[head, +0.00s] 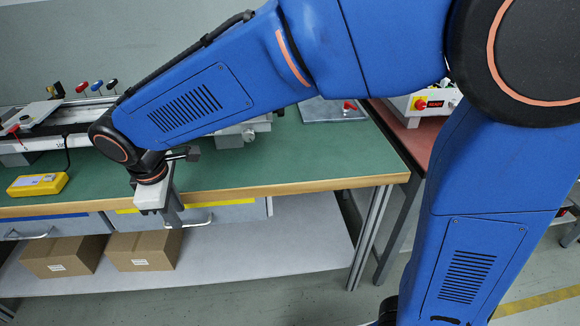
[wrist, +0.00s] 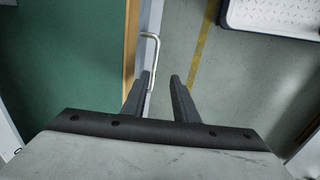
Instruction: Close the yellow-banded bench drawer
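The yellow-banded drawer (head: 235,213) is a grey drawer under the front edge of the green-topped bench. Its yellow strip runs along the top of its front. Its bar handle (head: 203,222) is partly hidden by my gripper (head: 173,218), which points down in front of the drawer. In the wrist view my gripper (wrist: 160,78) has its two dark fingers apart with nothing between their tips. The handle (wrist: 151,60) shows close to the left fingertip; I cannot tell whether they touch. A narrow grey strip of the drawer front (wrist: 152,15) shows beyond the wooden edge; how far it is out is unclear.
A blue-banded drawer (head: 55,226) is to the left. Two cardboard boxes (head: 142,251) sit on the lower shelf (head: 270,245). A yellow meter (head: 37,184) lies on the bench top (head: 300,155). The floor in front of the drawer looks clear in the wrist view.

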